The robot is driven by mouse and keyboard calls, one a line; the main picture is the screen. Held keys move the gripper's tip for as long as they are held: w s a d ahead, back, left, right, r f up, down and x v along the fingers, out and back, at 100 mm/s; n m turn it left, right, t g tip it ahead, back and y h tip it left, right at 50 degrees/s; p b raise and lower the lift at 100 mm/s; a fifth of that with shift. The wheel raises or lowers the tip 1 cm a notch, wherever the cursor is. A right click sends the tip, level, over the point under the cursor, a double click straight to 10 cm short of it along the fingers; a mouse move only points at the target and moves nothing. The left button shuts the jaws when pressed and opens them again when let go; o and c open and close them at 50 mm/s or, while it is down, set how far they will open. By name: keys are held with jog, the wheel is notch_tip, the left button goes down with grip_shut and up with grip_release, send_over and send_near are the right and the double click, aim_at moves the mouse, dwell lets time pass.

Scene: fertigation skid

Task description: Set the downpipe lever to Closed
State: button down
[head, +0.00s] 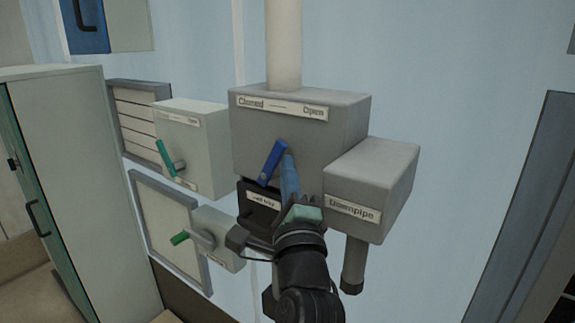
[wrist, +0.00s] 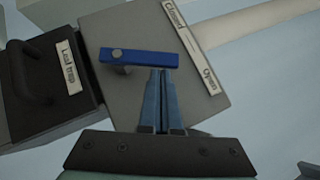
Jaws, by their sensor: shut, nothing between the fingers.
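The downpipe lever (head: 271,164) is a blue bar on the front of a grey box (head: 345,110) with a "Closed — Open" label. It slants up and to the right from its low pivot, leaning toward the Open side. In the wrist view the lever (wrist: 150,60) lies across the picture, its pivot bolt at the left. My gripper (head: 287,156) has its blue fingers shut and empty, close beside the lever on its Open side. In the wrist view the fingertips (wrist: 162,71) meet the lever's edge; I cannot tell whether they touch it.
A grey box labelled "Downpipe" (head: 372,180) juts out at right. A black "Leaf trap" box (wrist: 45,85) with a handle sits below the lever box. The right wall is clear.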

aim_at(277, 147)
jog(key=shift+r, duration=0.1)
dwell(0.3)
jog(key=shift+r+n+g+p, duration=0.15)
jog(key=shift+n+g+p, duration=0.15)
jog(key=shift+p, duration=0.45)
jog(key=shift+a+r+y+p, duration=0.1)
jog(key=shift+r+y+p, duration=0.05)
jog(key=shift+y+p, duration=0.3)
jog(key=n+p, duration=0.1)
jog(key=p, duration=0.1)
jog(key=r+n+g+p, duration=0.1)
jog(key=p, duration=0.1)
jog(key=r+g+p, duration=0.1)
jog(key=p, duration=0.1)
jog(key=shift+w+a+r+n, duration=0.1)
jog(key=shift+w+a+n, duration=0.25)
jog(key=shift+a+n, duration=0.05)
jog(key=p, duration=0.2)
jog(key=n+g+p, duration=0.1)
jog(key=p, duration=0.1)
jog(key=shift+w+a+r, duration=0.25)
jog(key=shift+a+r, duration=0.1)
jog(key=shift+r, duration=0.05)
jog(key=shift+w+a+n+g+p, duration=0.5)
jog(key=shift+a+p, duration=0.25)
jog(key=shift+p, duration=0.2)
jog(key=shift+w+a+n+g+p, duration=0.4)
jog(key=shift+w+a+p, duration=0.25)
jog(key=shift+p, duration=0.3)
jog(key=shift+s+a+r, duration=0.1)
